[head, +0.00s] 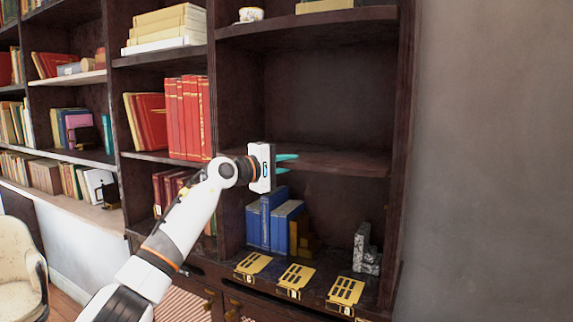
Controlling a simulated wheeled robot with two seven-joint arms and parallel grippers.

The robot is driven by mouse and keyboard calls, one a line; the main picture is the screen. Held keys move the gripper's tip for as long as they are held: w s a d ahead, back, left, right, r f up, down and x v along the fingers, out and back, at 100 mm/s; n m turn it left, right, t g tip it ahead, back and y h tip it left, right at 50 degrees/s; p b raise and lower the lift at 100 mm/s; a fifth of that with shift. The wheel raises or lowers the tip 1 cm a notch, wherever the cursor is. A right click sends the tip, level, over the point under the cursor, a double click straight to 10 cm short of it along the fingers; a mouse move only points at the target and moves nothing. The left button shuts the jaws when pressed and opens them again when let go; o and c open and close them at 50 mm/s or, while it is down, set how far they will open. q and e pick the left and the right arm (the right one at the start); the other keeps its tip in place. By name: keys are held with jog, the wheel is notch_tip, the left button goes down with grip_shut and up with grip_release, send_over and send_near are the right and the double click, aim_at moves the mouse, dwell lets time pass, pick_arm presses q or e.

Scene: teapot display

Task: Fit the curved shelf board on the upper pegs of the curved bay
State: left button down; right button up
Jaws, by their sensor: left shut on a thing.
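The curved shelf board (340,162) is dark brown and spans the right-hand bay (315,105) at mid height. Its front edge bows outward. My left gripper (287,163) reaches in from the left and is shut on the board near its left end, with one teal finger above it and one below. The board looks roughly level. The pegs are not visible, so I cannot tell whether the board rests on them. My right gripper is out of view.
Blue books (272,222) and brass-coloured blocks (303,238) stand below the board, with a grey stone bookend (365,250) to the right. A fixed upper shelf (310,27) holds a teacup (250,14). Red books (187,117) fill the neighbouring bay.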

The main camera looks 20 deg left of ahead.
pick_arm(q)
jog(key=shift+w+r, duration=0.3)
jog(key=shift+w, duration=0.1)
jog(key=c, duration=1.3)
grip_release()
jog(key=shift+d, duration=0.1)
jog(key=shift+s, duration=0.15)
jog(key=shift+f, duration=0.35)
jog(key=shift+s+b, duration=0.1)
jog(key=shift+b, duration=0.2)
jog(key=shift+r+b+v, duration=0.15)
jog(key=shift+b+v, duration=1.7)
jog(key=shift+v, duration=1.1)
jog(key=shift+r+b+v, duration=0.15)
jog(key=shift+b+v, duration=1.7)
jog(key=shift+v, duration=1.15)
